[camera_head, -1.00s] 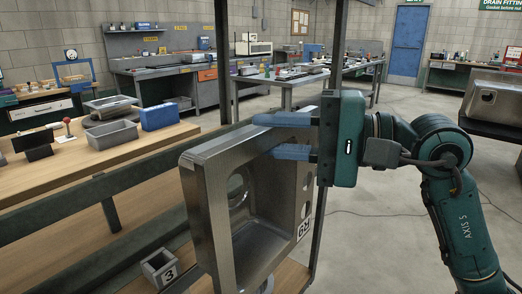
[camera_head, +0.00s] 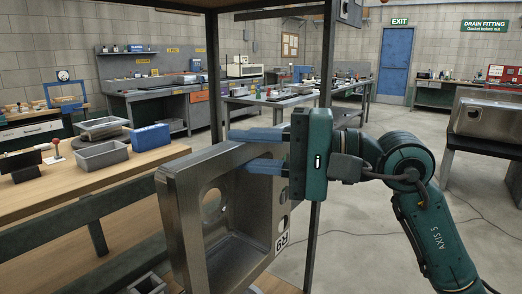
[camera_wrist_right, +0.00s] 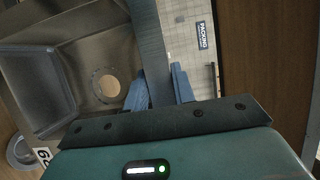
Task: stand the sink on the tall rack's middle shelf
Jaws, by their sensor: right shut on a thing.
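The steel sink (camera_head: 178,220) is held on edge with its bowl facing left and toward me, a round drain hole in it and an R9 label on its flange. My right gripper (camera_head: 241,150) is shut on the sink's upper rim, one blue finger on each side. In the right wrist view the fingers (camera_wrist_right: 160,85) clasp the rim, and the bowl (camera_wrist_right: 75,60) lies to the left. The tall rack shows as dark posts (camera_head: 214,75) around and behind the sink, with a wooden shelf (camera_head: 275,284) low down. The sink hides much of the rack. My left gripper is out of view.
A wooden bench (camera_head: 130,180) at left holds a grey tray (camera_head: 101,155) and a blue box (camera_head: 150,137). A dark rail (camera_head: 75,212) runs before it. Another sink (camera_head: 485,118) rests on a dark stand at right. Floor between is open.

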